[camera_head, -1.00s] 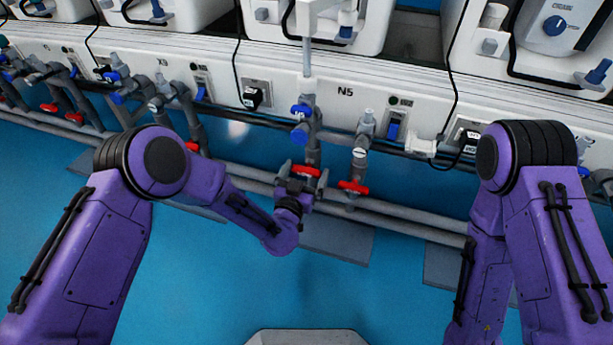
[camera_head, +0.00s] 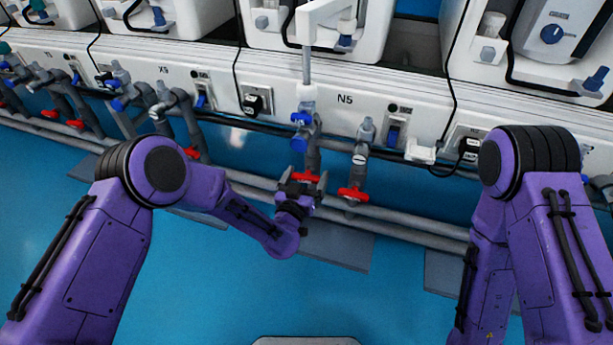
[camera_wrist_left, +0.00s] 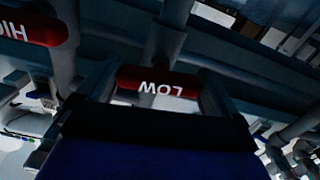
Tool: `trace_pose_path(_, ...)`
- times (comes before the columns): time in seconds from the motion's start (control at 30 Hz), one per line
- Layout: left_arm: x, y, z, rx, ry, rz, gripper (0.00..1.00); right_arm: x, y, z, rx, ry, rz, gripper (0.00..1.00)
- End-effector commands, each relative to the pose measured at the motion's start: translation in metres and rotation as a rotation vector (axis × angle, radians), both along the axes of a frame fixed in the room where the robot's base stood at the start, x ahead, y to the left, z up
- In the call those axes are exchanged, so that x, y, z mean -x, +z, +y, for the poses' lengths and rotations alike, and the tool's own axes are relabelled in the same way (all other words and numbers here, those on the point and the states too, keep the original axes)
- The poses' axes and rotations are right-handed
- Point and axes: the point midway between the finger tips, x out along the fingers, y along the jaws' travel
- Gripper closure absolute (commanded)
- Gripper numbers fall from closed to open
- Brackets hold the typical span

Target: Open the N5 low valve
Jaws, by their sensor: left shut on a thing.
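The N5 low valve's red handle (camera_head: 306,178) sits on a grey vertical pipe below the N5 label (camera_head: 345,99). In the left wrist view the red handle marked LOW (camera_wrist_left: 158,82) appears upside down, lying across the pipe between my two fingers. My left gripper (camera_head: 303,184) is shut on this handle, with a finger near each end. Parts of the handle are hidden by the gripper in the head view. The red handle marked HIGH (camera_wrist_left: 35,24) is at the upper left of the wrist view. My right gripper is out of view; only its arm shows at the right.
Another red handle (camera_head: 353,194) is just right of the gripped one. A blue valve (camera_head: 300,120) is above it on the same pipe. Grey horizontal pipes (camera_head: 400,222) run behind the gripper. The blue floor (camera_head: 200,280) in front is clear.

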Motion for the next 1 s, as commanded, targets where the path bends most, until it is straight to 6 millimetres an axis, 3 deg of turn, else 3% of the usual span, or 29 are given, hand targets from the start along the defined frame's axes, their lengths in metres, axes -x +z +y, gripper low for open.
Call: trace_pose_path(1.0, 0.001, -0.002, 0.002, 0.893, 0.002, 0.294, 0.36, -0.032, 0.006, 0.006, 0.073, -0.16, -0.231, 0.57)
